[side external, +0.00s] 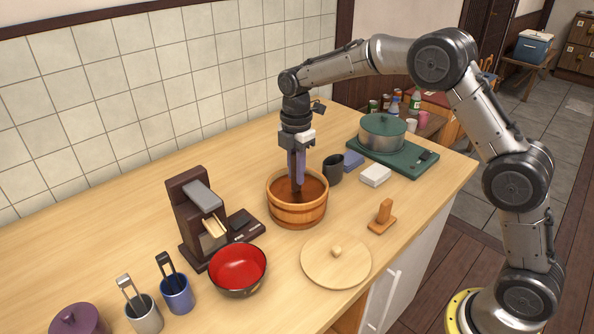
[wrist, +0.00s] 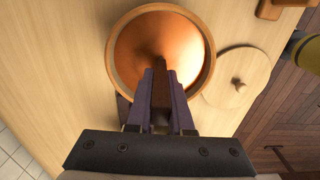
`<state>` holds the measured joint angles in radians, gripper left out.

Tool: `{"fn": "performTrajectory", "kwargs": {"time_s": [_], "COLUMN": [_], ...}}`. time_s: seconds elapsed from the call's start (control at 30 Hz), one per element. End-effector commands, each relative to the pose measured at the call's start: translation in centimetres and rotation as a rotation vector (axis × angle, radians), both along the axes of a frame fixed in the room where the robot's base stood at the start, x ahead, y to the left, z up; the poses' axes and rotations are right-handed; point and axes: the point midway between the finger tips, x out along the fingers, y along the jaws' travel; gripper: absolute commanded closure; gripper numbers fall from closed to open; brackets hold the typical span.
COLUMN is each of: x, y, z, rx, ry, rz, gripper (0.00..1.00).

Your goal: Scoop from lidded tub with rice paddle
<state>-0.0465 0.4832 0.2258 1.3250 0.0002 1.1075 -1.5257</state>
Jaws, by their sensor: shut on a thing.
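The round wooden tub (side external: 297,214) stands open on the counter, with a copper-coloured inside in the wrist view (wrist: 135,40). Its pale wooden lid (side external: 312,268) lies flat on the counter at the front right; it also shows in the wrist view (wrist: 254,72). My gripper (side external: 297,178) points down over the tub. Its purple fingers (wrist: 160,88) are shut on a dark brown handle (wrist: 159,118), seemingly the rice paddle. The paddle's lower end is hidden by the fingers and tub, so I cannot tell whether it touches the bottom.
A red-lined bowl (side external: 238,267) and a dark wooden stand (side external: 190,225) are left of the tub. A dark cup (side external: 333,168) stands close behind right.

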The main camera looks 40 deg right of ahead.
Motion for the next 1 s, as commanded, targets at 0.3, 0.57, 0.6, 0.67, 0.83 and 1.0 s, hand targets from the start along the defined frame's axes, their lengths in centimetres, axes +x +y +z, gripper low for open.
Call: {"fn": "performTrajectory", "kwargs": {"time_s": [0.3,0.57,0.6,0.67,0.83,1.0], "x": [0.00,-0.01,-0.01,-0.01,-0.01,0.00], "y": [-0.56,-0.30,-0.27,-0.27,-0.28,-0.28], "z": [0.02,0.01,0.01,0.01,0.01,0.02], "rx": [0.000,0.000,0.000,0.000,0.000,0.000], "ry": [0.000,0.000,0.000,0.000,0.000,0.000], "rz": [-0.001,0.000,0.000,0.000,0.000,0.000], "gripper": [1.00,1.00,1.00,1.00,1.00,1.00]}}
